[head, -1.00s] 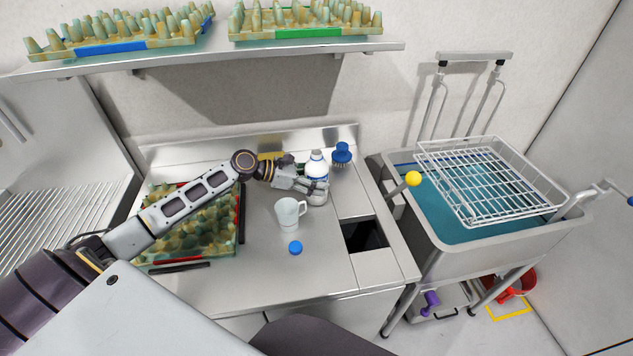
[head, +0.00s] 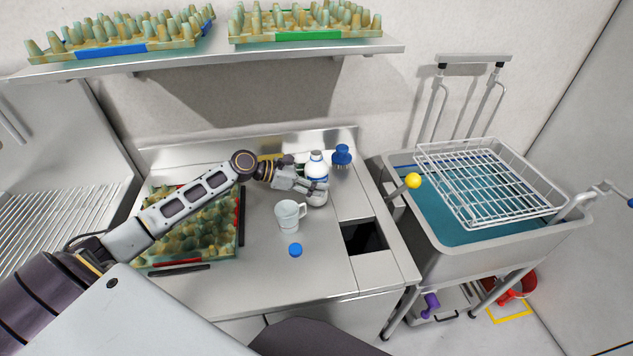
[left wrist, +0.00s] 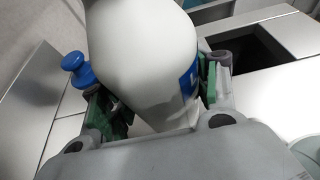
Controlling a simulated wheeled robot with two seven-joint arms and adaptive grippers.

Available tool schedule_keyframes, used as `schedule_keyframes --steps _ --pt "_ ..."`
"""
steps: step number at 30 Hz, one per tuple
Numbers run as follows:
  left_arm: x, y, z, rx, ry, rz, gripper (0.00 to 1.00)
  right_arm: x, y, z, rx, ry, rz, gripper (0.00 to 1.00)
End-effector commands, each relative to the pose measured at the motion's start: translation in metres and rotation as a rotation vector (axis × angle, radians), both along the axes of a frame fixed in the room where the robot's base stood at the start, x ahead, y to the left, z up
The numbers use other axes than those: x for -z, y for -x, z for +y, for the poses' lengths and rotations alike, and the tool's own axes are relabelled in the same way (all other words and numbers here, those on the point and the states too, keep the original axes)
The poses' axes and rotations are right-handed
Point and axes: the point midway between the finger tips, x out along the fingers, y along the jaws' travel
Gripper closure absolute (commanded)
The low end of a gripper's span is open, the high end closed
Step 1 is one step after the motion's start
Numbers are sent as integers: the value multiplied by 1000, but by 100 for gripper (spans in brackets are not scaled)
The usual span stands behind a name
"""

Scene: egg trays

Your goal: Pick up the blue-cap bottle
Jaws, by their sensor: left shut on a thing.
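The bottle's lower part is partly hidden behind the fingers. I cannot tell whether its base touches the counter. My right gripper is not in view.
A white mug (head: 288,215) and a loose blue cap (head: 295,250) are in front of the bottle. An egg tray (head: 240,215) lies left. A dark square opening (head: 364,237) and a sink (head: 450,262) are right.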

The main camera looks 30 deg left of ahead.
Motion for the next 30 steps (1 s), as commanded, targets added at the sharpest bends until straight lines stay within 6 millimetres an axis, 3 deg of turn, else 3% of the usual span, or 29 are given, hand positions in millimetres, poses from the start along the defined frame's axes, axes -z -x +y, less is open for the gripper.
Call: schedule_keyframes --steps 8,30 --pt "-13 -1 0 0 0 -4 80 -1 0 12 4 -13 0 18" --pt "-63 -1 0 -1 0 -5 80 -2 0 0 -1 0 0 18"
